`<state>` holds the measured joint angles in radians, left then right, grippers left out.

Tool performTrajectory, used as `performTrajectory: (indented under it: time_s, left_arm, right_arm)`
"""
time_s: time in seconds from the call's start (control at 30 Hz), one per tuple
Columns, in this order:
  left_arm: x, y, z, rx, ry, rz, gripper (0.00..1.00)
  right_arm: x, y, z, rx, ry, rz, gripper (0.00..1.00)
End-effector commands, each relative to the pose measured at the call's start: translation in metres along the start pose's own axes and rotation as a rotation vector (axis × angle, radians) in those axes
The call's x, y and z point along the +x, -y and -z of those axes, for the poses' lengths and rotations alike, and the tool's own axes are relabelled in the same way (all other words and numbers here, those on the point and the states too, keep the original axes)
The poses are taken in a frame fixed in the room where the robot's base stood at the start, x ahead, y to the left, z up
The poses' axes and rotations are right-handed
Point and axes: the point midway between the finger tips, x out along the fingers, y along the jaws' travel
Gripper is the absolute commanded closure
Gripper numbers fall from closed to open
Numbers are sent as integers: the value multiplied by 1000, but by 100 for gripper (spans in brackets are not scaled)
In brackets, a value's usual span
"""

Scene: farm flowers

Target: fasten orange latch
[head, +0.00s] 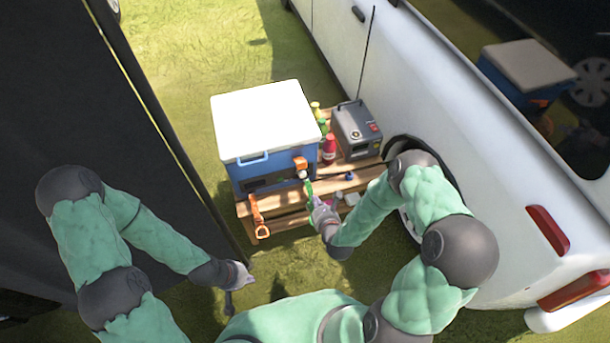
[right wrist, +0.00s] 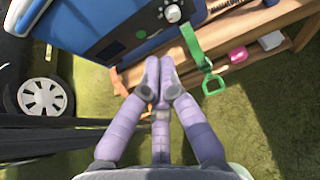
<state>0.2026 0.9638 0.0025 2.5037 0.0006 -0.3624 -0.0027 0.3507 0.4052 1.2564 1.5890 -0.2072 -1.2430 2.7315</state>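A blue cooler (head: 270,170) with a white lid has an orange catch (head: 300,163) high on its front right side. An orange strap with a loop handle (head: 258,215) hangs at its front left, partly visible behind my fingers in the right wrist view (right wrist: 118,82). A green strap with a ring (right wrist: 205,62) hangs near the right front, also in the head view (head: 308,190). My right gripper (right wrist: 158,66) has its fingertips together, seemingly empty, beside the green strap. My left gripper (head: 245,275) is low in front of the crate, apart from the straps; its fingers are too small to read.
The cooler stands on a wooden crate (head: 290,220). A grey box (head: 355,130), a red bottle (head: 329,148) and small items crowd its right side. A white vehicle (head: 450,120) stands close on the right and a dark panel (head: 70,110) on the left. Grass lies in front.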

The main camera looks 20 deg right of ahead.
Motion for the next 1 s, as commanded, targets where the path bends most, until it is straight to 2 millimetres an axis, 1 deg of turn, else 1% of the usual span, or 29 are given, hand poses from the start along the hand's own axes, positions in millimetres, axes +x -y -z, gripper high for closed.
performTrajectory:
  time_s: [0.17, 0.27, 0.37, 0.6, 0.77, 0.83, 0.9, 1.0]
  left_arm:
    - [2, 1, 0, 0, 0, 0, 100]
    - [6, 2, 0, 0, 0, 0, 100]
    - [12, 4, 1, 0, 0, 0, 100]
    - [30, 11, 2, 0, -1, 0, 100]
    - [41, 15, 2, 0, -1, 0, 100]
    - [42, 15, 2, 0, 0, 0, 100]
    - [43, 15, 2, 0, 0, 0, 100]
    - [45, 16, 2, 0, -1, 0, 100]
  right_arm:
    - [4, 0, 0, -2, 0, 0, 100]
    - [13, 0, 1, -3, 2, -1, 100]
    - [29, -1, 1, -3, 3, -1, 100]
    - [74, 0, 3, -4, 2, -1, 100]
    - [103, -1, 3, -3, 1, -1, 100]
    - [105, 0, -11, -3, 5, -1, 100]
    - [106, 0, -21, -3, 4, -1, 100]
    - [108, -1, -30, -3, 1, -1, 100]
